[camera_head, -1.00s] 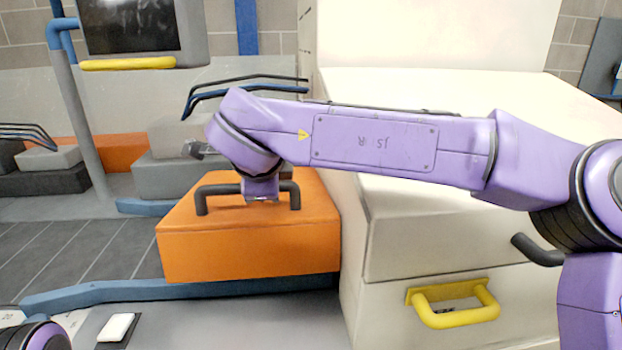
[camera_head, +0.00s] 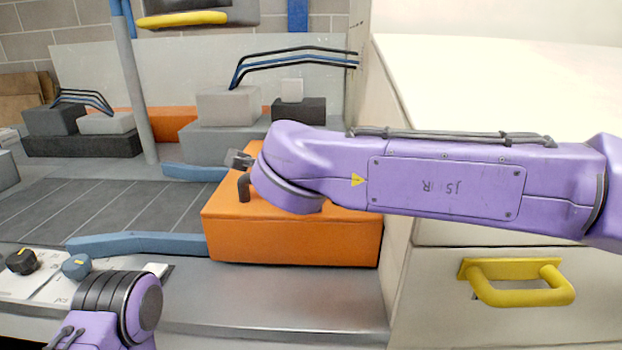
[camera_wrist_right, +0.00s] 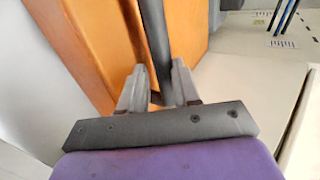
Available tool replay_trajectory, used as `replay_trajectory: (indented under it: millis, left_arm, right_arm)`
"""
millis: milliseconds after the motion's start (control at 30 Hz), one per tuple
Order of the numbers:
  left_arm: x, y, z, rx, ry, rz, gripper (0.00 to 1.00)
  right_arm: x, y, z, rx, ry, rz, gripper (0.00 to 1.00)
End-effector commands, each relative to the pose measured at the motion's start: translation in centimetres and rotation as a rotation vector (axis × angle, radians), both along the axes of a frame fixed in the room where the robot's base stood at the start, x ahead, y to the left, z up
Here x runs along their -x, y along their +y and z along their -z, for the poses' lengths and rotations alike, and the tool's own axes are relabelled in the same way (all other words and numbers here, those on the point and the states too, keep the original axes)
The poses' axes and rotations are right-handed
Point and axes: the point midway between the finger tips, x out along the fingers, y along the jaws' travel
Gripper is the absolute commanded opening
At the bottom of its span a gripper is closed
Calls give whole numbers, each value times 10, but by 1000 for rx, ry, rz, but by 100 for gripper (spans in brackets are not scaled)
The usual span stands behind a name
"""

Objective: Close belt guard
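The belt guard (camera_head: 290,238) is an orange box with a dark bar handle (camera_head: 243,187) on top, at the right end of the conveyor. My right arm crosses in front of it and hides most of the handle and the right gripper in the head view. In the right wrist view my right gripper (camera_wrist_right: 158,80) has one finger on each side of the dark handle bar (camera_wrist_right: 153,35), close against it and looking shut on it. The orange guard (camera_wrist_right: 90,40) fills the upper left there. Of my left arm only a purple link shows at bottom left; its gripper is out of view.
The dark conveyor belt (camera_head: 90,208) lies left of the guard, with a blue rail (camera_head: 135,244) along its front. A pale cabinet with a yellow handle (camera_head: 515,283) stands close on the right. Knobs (camera_head: 22,261) sit at front left. A grey post (camera_head: 138,90) stands behind.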

Motion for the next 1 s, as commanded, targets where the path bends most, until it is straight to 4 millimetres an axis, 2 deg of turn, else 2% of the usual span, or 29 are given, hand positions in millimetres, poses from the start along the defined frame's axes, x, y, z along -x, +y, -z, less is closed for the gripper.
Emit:
replay_trajectory:
  millis: [33, 67, 367, 467, 700, 800, 1000]
  left_arm:
    - [0, 0, 1, 0, 0, 0, 76]
    - [0, 0, 1, 0, 0, 0, 76]
    - [0, 0, 0, 0, 0, 0, 76]
    - [0, 0, 0, 0, 0, 0, 76]
    - [0, 0, -2, 0, 0, 0, 76]
    - [0, 0, -3, 0, 0, 0, 76]
    - [0, 0, -3, 0, 0, 0, 76]
  right_arm:
    - [1, 0, 6, 6, 10, 0, 46]
    - [1, 0, 6, 6, 9, 0, 48]
    - [3, -1, 0, 3, 3, 3, 48]
    - [15, 0, -9, 3, 0, 1, 48]
    - [63, 3, -39, 4, 2, 0, 48]
    - [77, 3, -48, 5, 5, 0, 48]
    - [87, 4, -53, 5, 7, 0, 48]
